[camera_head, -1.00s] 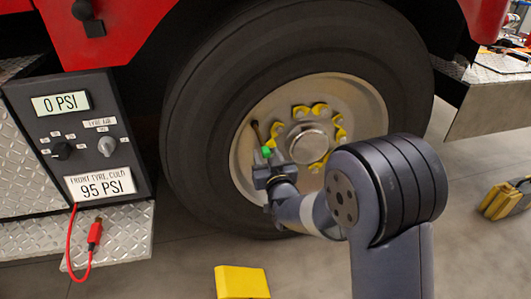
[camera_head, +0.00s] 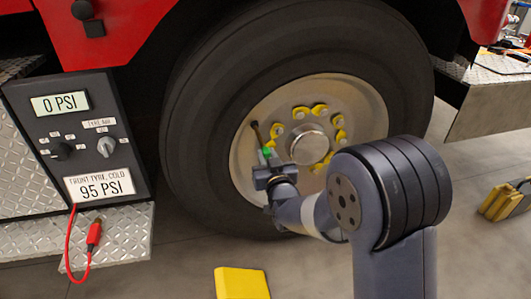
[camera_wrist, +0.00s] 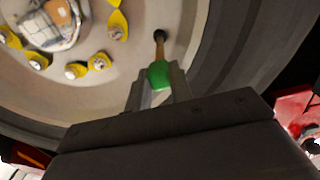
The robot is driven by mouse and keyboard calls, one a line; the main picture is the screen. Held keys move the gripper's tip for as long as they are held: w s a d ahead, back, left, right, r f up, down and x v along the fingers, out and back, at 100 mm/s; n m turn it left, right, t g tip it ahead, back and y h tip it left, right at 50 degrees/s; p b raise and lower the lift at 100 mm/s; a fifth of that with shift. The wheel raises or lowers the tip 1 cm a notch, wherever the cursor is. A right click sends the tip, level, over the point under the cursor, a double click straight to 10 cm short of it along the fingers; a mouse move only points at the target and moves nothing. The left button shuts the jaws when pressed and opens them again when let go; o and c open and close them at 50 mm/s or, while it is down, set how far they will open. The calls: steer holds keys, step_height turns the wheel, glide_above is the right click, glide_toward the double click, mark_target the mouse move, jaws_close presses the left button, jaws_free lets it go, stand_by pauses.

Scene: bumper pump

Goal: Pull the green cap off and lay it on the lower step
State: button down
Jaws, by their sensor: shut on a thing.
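The green cap (camera_wrist: 160,75) is between the fingertips of my gripper (camera_wrist: 158,88) in the wrist view, and my gripper is shut on it. In the head view the green cap (camera_head: 267,152) shows small at the tip of my gripper (camera_head: 268,160), in front of the wheel's pale rim. The valve stem (camera_wrist: 160,45), brownish with a dark end, stands just beyond the cap. Whether the cap still touches the stem I cannot tell. The lower step (camera_head: 125,245) is the diamond-plate ledge under the dark panel at the left.
A panel (camera_head: 78,140) reading 0 PSI stands above the lower step. A red hose with a connector (camera_head: 93,234) hangs over the step. Yellow chocks lie on the floor, one in front (camera_head: 242,283) and one at right (camera_head: 505,200). Yellow nut markers (camera_head: 319,111) ring the hub.

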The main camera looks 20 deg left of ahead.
steer(key=shift+s, duration=0.15)
steer(key=shift+b+v, duration=1.3)
steer(key=shift+v, duration=1.6)
steer(key=s+d+f+m+t+h+p, duration=0.1)
steer(key=d+f+m+h, duration=0.35)
steer(key=d, duration=1.15)
steer(key=d+f+m+t+h+p, duration=0.15)
steer(key=d+f+h, duration=0.5)
steer(key=d, duration=0.85)
step_height(320, 180, up, 33)
steer(key=w+y+p, duration=0.1)
steer(key=p, duration=3.7)
steer(key=shift+w+d+f, duration=0.15)
steer(key=shift+w+d, duration=0.1)
steer(key=shift+w, duration=0.05)
